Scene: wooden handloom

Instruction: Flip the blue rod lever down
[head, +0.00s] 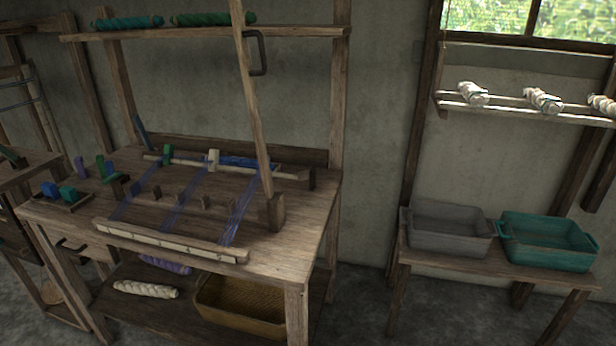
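The wooden handloom (300,222) stands at the left and middle of the head view. A short blue rod (141,132), which looks like the blue rod lever, stands nearly upright at the back left of the loom top, leaning a little to the left. Its lower end is close to a pale cross bar (180,160), and how it is mounted is too small to tell. Blue warp threads (180,209) run from the back bar to the pale front beam (165,241). Neither of my grippers is in view.
A tall wooden lever or post (252,95) rises from a block at the loom's right. Small coloured blocks (67,193) sit at its left. A grey bin (448,230) and a teal bin (548,242) stand on a right bench. Floor shows between loom and bench.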

